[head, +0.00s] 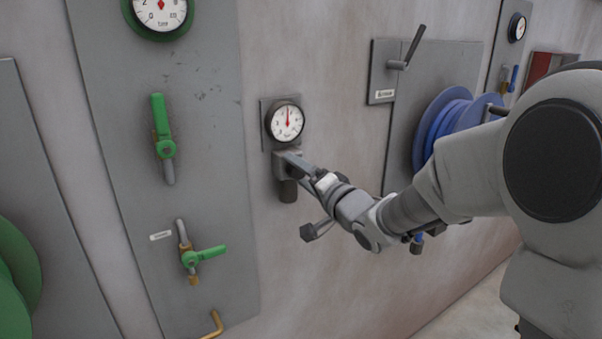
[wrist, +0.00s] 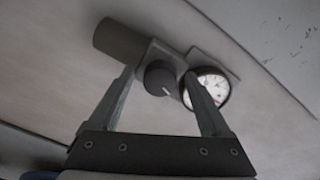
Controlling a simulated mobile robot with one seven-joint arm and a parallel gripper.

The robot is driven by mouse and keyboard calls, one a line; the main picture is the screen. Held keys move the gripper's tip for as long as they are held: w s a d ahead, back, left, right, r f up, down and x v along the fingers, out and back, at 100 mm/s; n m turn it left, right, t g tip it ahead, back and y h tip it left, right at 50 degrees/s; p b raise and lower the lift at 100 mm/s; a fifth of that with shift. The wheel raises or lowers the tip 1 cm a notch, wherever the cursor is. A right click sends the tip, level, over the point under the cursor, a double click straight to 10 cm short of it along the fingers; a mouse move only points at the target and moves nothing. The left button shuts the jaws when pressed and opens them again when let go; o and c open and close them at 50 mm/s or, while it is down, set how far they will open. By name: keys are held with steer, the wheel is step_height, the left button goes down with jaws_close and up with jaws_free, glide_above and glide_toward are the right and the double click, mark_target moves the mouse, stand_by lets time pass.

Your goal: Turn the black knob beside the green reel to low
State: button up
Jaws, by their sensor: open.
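The black knob (wrist: 160,78) shows in the wrist view as a round dark knob with a small pale mark near its lower right rim. It sits on a grey valve block beside a round gauge (wrist: 212,88). My gripper (head: 292,163) is open, with one finger on each side of the knob; I cannot tell whether they touch it. In the head view my gripper hides the knob, below the white-faced gauge (head: 286,122) with a red needle near upright. The green reel (head: 14,270) is partly visible at the left edge.
A grey panel left of the gauge carries a green upright lever (head: 160,125) and a green sideways lever (head: 205,255). A blue hose reel (head: 445,125) and a grey crank handle (head: 409,52) are to the right, near my arm. Bare wall lies below the valve.

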jaws_close()
stand_by(0.3)
